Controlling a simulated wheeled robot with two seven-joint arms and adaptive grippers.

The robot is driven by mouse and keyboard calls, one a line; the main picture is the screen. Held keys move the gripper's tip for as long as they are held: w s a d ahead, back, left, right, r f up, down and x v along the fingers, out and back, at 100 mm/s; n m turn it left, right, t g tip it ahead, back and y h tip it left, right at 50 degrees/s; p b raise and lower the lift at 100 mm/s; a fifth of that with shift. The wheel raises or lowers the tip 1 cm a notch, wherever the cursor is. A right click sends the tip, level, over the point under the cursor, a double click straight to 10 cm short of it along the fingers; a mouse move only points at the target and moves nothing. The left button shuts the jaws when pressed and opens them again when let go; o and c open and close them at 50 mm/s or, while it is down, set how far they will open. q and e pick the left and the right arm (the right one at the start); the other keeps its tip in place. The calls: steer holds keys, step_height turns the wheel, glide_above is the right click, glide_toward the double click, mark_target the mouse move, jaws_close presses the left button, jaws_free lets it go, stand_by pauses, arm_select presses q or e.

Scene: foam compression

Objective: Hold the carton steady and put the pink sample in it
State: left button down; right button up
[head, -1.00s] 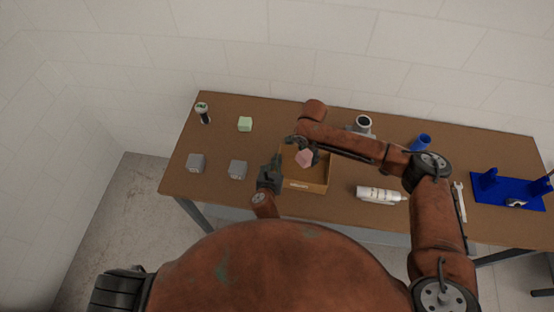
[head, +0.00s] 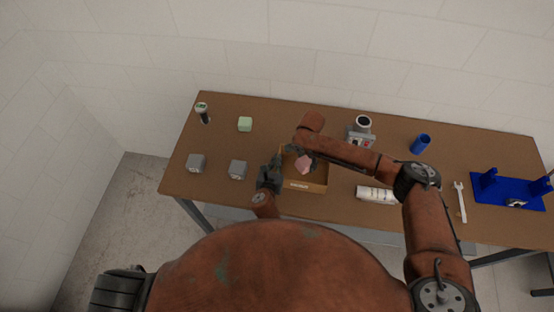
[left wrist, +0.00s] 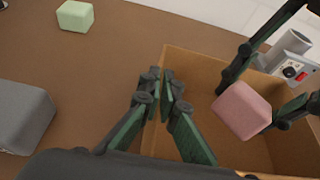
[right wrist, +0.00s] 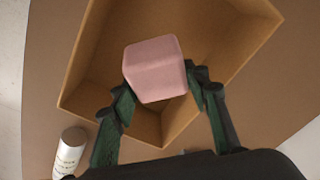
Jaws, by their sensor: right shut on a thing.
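The pink sample (head: 304,164) is a rounded block held between the fingers of my right gripper (right wrist: 158,88). It is over the inside of the open carton (head: 318,187), apart from the floor as far as the left wrist view shows. The sample also shows in the left wrist view (left wrist: 242,110). The carton is a brown open box on the table. My left gripper (left wrist: 161,78) is at the carton's left wall, its narrowly spaced fingers on either side of the rim. In the head view the right fingers are partly hidden by my arm.
Two grey blocks (head: 196,163) (head: 238,170) and a green block (head: 245,124) stand left of the carton. A white bottle (head: 376,195) lies to its right. A grey device (head: 360,135), blue cup (head: 420,144), wrench (head: 460,201) and blue rack (head: 508,191) are farther off.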

mark_target(306, 161)
steer(key=o, duration=0.9)
steer(key=shift+r, duration=0.1)
steer(key=r, duration=1.2)
steer(key=shift+s+a, duration=0.2)
steer(key=shift+a, duration=0.1)
arm_select(q)
steer(key=c, duration=2.1)
jaws_free()
arm_select(e)
steer(key=shift+f, duration=0.1)
arm_select(q)
steer(key=shift+s, duration=0.1)
